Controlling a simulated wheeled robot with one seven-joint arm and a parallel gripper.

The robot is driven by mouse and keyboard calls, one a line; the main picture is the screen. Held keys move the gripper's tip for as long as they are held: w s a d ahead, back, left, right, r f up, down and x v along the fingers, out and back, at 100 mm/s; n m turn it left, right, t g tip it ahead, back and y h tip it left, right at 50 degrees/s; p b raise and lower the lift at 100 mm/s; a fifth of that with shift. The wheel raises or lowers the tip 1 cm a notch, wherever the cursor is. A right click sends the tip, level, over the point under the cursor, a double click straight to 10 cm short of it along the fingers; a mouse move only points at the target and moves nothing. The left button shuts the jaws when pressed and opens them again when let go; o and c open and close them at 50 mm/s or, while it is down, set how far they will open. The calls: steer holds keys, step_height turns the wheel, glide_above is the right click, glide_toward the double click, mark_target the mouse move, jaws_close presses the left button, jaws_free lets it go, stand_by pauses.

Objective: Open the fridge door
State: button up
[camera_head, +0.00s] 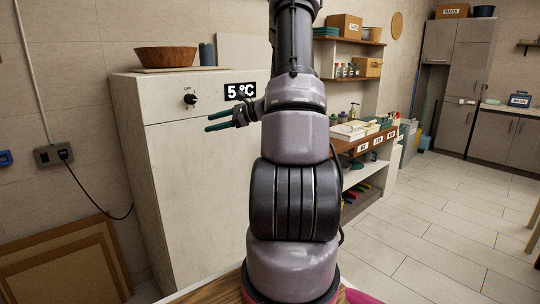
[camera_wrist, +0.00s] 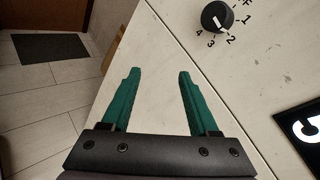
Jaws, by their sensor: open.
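The fridge (camera_head: 190,190) is a pale cabinet left of centre in the head view, with a dial (camera_head: 190,99) and a black "5 °C" display (camera_head: 240,91) on its upper front panel. Its front is shut against the body. My gripper (camera_head: 212,122) is open and empty in front of the upper front, below the dial and display. In the wrist view the two green fingers of my gripper (camera_wrist: 157,85) point at the pale fridge front (camera_wrist: 165,50), with the numbered dial (camera_wrist: 217,17) ahead to the right. My arm hides the fridge's right side. I cannot make out a handle.
A wooden bowl (camera_head: 165,57) sits on top of the fridge. Brown boards (camera_head: 65,265) lean at the lower left, near a wall socket with a cable (camera_head: 55,155). Shelves stand behind my arm to the right. The tiled floor (camera_head: 440,230) at right is mostly clear.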

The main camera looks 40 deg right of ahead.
steer(key=s+d+f+m+t+h, duration=0.1)
steer(key=d+f+m+t+h, duration=0.1)
steer(key=d+f+m+h, duration=0.45)
steer(key=d+f+m+t+h, duration=0.2)
steer(key=d+f+m+t, duration=0.15)
steer(key=d+f, duration=0.7)
steer(key=s+d+f+m+t+h, duration=0.15)
steer(key=d+f+m+h, duration=0.35)
steer(key=d, duration=0.8)
steer(key=w+d+m+y, duration=0.1)
steer(key=w, duration=1)
steer(key=shift+w+r, duration=0.15)
steer(key=shift+r, duration=0.2)
jaws_close()
